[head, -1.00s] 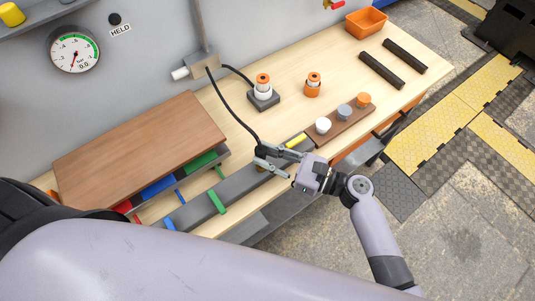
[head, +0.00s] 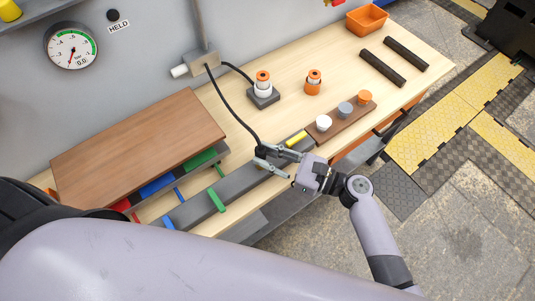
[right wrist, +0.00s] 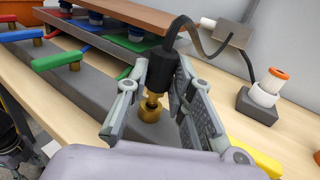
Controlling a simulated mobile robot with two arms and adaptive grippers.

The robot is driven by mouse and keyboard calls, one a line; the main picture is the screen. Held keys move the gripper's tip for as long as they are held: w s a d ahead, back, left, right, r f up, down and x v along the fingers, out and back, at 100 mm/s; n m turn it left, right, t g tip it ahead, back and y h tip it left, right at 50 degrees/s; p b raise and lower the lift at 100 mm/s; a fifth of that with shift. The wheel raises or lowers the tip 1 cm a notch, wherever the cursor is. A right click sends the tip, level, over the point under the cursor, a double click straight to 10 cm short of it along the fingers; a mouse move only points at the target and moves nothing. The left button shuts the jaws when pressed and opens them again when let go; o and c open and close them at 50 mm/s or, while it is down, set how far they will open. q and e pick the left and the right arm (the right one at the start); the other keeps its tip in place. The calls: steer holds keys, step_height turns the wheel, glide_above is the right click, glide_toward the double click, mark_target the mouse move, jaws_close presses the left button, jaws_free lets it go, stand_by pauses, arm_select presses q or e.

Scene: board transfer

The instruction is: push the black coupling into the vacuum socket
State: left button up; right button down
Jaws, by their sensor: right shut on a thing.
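My right gripper (head: 277,160) is shut on the black coupling (right wrist: 158,68) at the end of a black hose (head: 232,108). In the right wrist view, the coupling stands roughly upright between my fingers (right wrist: 160,105). Directly below it is the brass vacuum socket (right wrist: 150,110) on the grey rail (head: 185,211). A narrow brass neck shows between the black body and the wider brass base. I cannot tell whether the coupling touches or enters the socket. In the head view my fingers hide most of the coupling. My left gripper is not in view.
A brown board (head: 135,150) lies left, above coloured valve levers such as a green one (head: 217,200). A yellow lever (head: 297,138) is close to my right gripper. The hose rises to a grey wall box (head: 201,63). A gauge (head: 70,45) and dark lamp (head: 113,15) are on the wall.

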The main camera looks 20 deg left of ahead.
steer(key=shift+f+b, duration=0.7)
steer(key=shift+f, duration=0.25)
steer(key=c, duration=1.3)
jaws_free()
steer(key=shift+d, duration=0.1)
steer(key=d, duration=0.4)
steer(key=s+d, duration=0.1)
steer(key=d, duration=0.6)
steer(key=shift+s+d, duration=0.35)
steer(key=shift+d, duration=0.05)
steer(key=shift+a, duration=0.1)
